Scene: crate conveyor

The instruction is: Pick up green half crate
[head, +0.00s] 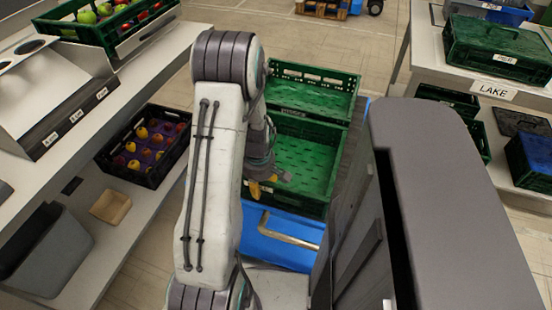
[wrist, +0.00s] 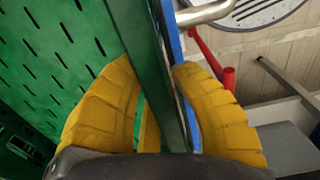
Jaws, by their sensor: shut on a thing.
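A green half crate (head: 309,160), empty with a slotted floor, sits in the middle of the head view beside my arm. My gripper (head: 262,187) is at its near left part, partly hidden by my arm. In the wrist view, the yellow fingers of my gripper (wrist: 155,75) are shut on the wall of the green half crate (wrist: 60,55), one finger on each side. The crate's slotted floor fills the left of that view. I cannot tell whether the crate is lifted off what is under it.
A second green crate (head: 318,96) is just behind. A blue surface (head: 270,250) with a metal handle (head: 290,234) lies in front. A black crate of fruit (head: 113,167) is on the left shelf. A table (head: 466,92) with crates stands at right.

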